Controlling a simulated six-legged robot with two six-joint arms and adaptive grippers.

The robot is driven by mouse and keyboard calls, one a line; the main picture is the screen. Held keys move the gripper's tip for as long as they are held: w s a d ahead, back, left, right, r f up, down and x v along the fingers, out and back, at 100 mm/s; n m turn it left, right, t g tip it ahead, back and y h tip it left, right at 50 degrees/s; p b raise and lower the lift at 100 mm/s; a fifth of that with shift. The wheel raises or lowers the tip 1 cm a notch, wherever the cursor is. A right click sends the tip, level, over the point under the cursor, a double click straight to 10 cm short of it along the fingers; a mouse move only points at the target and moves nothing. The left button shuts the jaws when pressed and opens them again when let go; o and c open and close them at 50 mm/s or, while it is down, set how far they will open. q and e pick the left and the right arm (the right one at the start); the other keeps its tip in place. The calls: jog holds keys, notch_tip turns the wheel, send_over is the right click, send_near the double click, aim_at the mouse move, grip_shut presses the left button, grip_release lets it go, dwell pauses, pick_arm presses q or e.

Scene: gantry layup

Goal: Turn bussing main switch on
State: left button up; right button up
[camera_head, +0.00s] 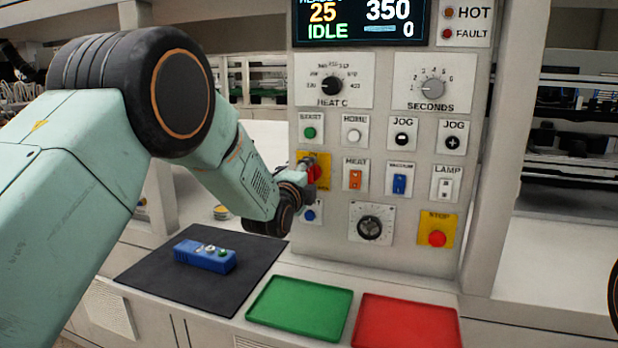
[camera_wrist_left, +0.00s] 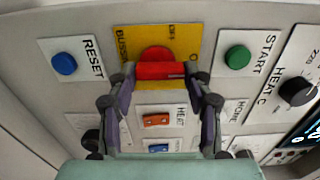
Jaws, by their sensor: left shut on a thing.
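The bussing main switch has a red handle (camera_wrist_left: 161,71) on a yellow plate (camera_wrist_left: 185,40) on the control panel. In the wrist view its red bar lies across the picture, from finger to finger, along the line between the RESET and START buttons. My left gripper (camera_wrist_left: 163,76) is shut on this handle, one finger at each end. In the head view the gripper (camera_head: 309,174) reaches the panel from the left and partly hides the yellow plate (camera_head: 325,160) and the red handle. My right gripper is not in view.
A green START button (camera_wrist_left: 238,57) and a blue RESET button (camera_wrist_left: 64,63) flank the switch closely. An orange HEAT rocker (camera_head: 355,179) is beside it. Below are a black mat (camera_head: 150,275) with a blue box (camera_head: 205,256), a green tray (camera_head: 300,308) and a red tray (camera_head: 408,325).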

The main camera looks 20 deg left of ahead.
pick_arm(q)
jog(key=shift+a+r, duration=0.1)
jog(key=shift+r, duration=0.1)
jog(key=o, duration=1.2)
jog(key=shift+w+f, duration=0.15)
jog(key=shift+w, duration=0.05)
jog(key=shift+c, duration=0.2)
jog(key=shift+s, duration=0.1)
jog(key=shift+s, duration=0.15)
jog(key=s, duration=1.2)
jog(key=shift+a, duration=0.15)
jog(key=shift+w, duration=0.15)
